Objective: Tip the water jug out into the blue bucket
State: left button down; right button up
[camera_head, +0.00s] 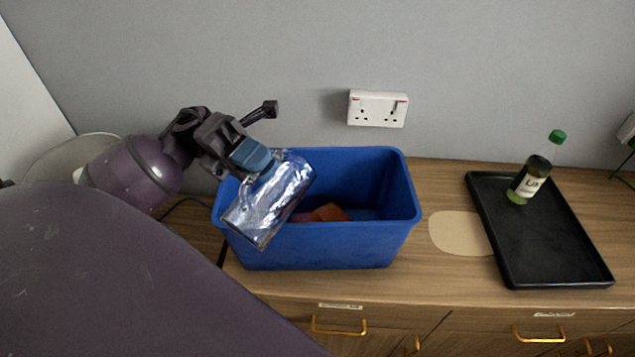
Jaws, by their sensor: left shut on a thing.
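The water jug (283,197) is a clear, glassy vessel, tilted steeply with its lower end toward the front left. It is over the left part of the blue bucket (330,248), overlapping its near rim in the picture. My left gripper (253,160) is shut on the jug at its upper end. The blue bucket is a rectangular open bin standing on the wooden cabinet top. An orange-brown thing (329,212) lies inside it, partly hidden by the jug and the near wall. I cannot tell whether water is flowing. My right gripper is not in view.
A black tray (560,262) on the right holds a green-capped bottle (530,180). A beige patch (458,233) lies between bucket and tray. A wall socket (377,108) is behind the bucket. Drawers with brass handles are along the front.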

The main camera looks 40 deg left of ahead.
aim_at(249, 195)
pick_arm(q)
jog(key=shift+s+r+m+g, duration=0.3)
jog(key=shift+s+r+m, duration=0.45)
jog(key=shift+m, duration=0.25)
jog(key=shift+s+f+m+g+y+b, duration=0.1)
jog(key=shift+s+m+g+y+b, duration=0.35)
jog(key=shift+m, duration=0.75)
jog(key=shift+s+r+m, duration=0.4)
jog(key=shift+r+m, duration=0.2)
jog(key=shift+s+m, duration=0.25)
jog(key=shift+m, duration=0.35)
jog(key=s+m+b, duration=0.2)
jog(key=m, duration=0.1)
jog(key=shift+s+f+y, duration=0.25)
jog(key=shift+f+y, duration=0.1)
jog(key=s+f+m+b, duration=0.1)
jog(key=s+f+m, duration=0.1)
jog(key=m, duration=0.1)
jog(key=s+f+m+y+b, duration=0.1)
jog(key=s+f+m+b, duration=0.1)
jog(key=m, duration=0.1)
jog(key=shift+f+g, duration=0.15)
jog(key=shift+g, duration=0.2)
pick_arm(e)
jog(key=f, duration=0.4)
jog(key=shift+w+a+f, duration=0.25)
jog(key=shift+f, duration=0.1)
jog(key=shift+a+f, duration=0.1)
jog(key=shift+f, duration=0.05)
